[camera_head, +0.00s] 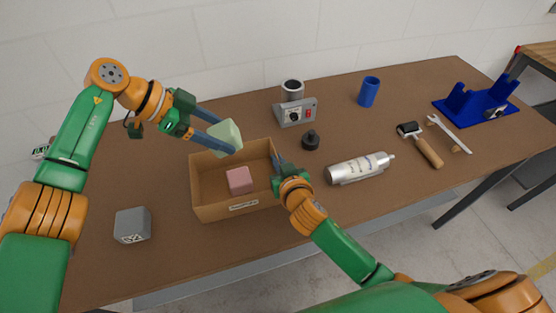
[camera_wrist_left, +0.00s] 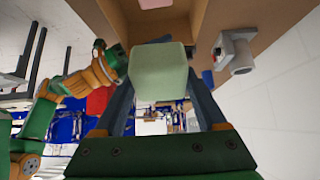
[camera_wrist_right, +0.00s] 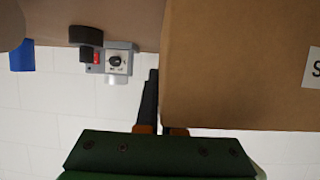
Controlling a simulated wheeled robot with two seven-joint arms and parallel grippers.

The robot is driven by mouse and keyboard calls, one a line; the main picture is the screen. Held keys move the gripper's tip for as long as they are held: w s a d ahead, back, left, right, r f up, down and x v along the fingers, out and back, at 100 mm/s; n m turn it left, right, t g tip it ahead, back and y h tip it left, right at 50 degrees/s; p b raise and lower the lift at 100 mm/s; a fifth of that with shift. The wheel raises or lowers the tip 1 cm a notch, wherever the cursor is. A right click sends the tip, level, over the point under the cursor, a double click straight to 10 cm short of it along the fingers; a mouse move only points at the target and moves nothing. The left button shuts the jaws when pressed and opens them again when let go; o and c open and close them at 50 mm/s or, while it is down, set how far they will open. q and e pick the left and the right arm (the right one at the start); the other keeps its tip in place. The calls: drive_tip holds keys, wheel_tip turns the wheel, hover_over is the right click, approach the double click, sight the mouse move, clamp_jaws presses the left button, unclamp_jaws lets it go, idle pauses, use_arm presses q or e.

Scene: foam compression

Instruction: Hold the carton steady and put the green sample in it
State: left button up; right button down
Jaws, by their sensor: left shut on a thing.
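The green sample (camera_head: 224,137) is a pale green block, held above the back of the open cardboard carton (camera_head: 206,211). My left gripper (camera_head: 222,142) is shut on the green sample, with one finger on each side of it, as the left wrist view (camera_wrist_left: 159,80) shows. My right gripper (camera_head: 280,163) is at the carton's right wall. In the right wrist view its fingers (camera_wrist_right: 160,105) are close together at the wall's edge, one partly hidden by the carton (camera_wrist_right: 235,65). A pink block (camera_head: 239,180) lies inside the carton.
A grey cube (camera_head: 132,225) stands left of the carton. Farther right are a blue cup (camera_head: 369,92), tools and a blue holder (camera_head: 475,103).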

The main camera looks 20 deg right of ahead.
idle(0.6)
use_arm(q)
drive_tip(key=shift+f, duration=5.5)
drive_tip(key=o, duration=0.9)
drive_tip(key=shift+f, duration=0.25)
drive_tip(key=shift+c, duration=0.2)
drive_tip(key=o, duration=0.4)
drive_tip(key=shift+r, duration=0.1)
drive_tip(key=v, duration=1.2)
